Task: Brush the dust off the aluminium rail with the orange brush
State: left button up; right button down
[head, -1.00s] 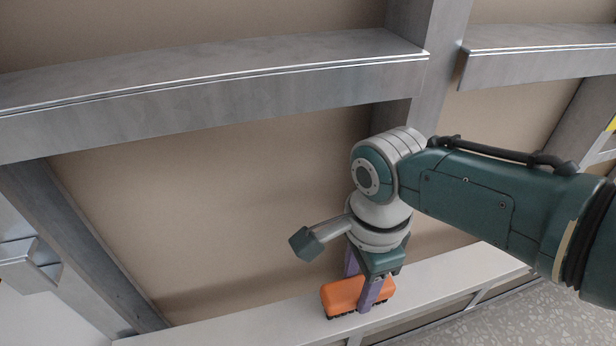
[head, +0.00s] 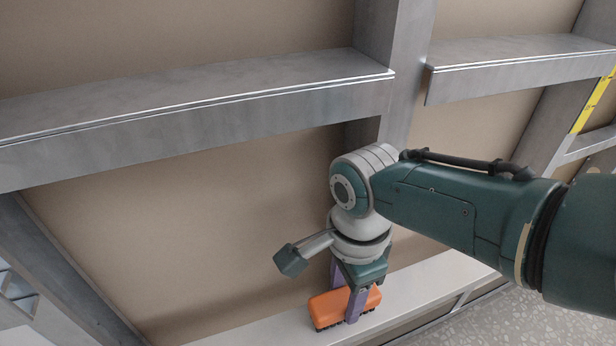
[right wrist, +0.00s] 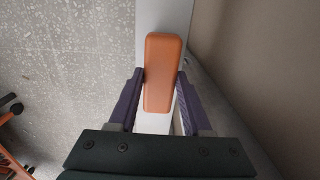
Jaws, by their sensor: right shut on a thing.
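The orange brush (head: 329,310) is held in my right gripper (head: 345,302), low in the head view. The purple fingers are on either side of its orange block, and dark bristles show at its lower edge. In the right wrist view the orange block (right wrist: 160,72) lies lengthwise between the purple fingers (right wrist: 158,95). The pale aluminium rail (head: 432,278) runs under the brush along the bottom of the wall frame. The bristles are at its top face; I cannot tell if they press on it. No dust is clearly visible on the rail. My left gripper is not in view.
A grey metal beam (head: 200,105) crosses above my right arm, and a second beam (head: 520,65) continues at right. A vertical post (head: 402,70) stands behind the wrist. Beige panel (head: 200,220) closes the back. Speckled floor (head: 500,318) lies below the rail at right.

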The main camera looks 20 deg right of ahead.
aim_at(317, 310)
jog(key=shift+s+a, duration=0.2)
jog(key=shift+a, duration=1.9)
jog(key=shift+a+r+b, duration=0.15)
jog(key=shift+a+b, duration=0.35)
jog(key=shift+a, duration=1.4)
jog(key=shift+s+a+f+b, duration=0.1)
jog(key=shift+a+f+b, duration=0.1)
jog(key=shift+a+b, duration=0.95)
jog(key=shift+a+r, duration=0.1)
jog(key=shift+a, duration=0.6)
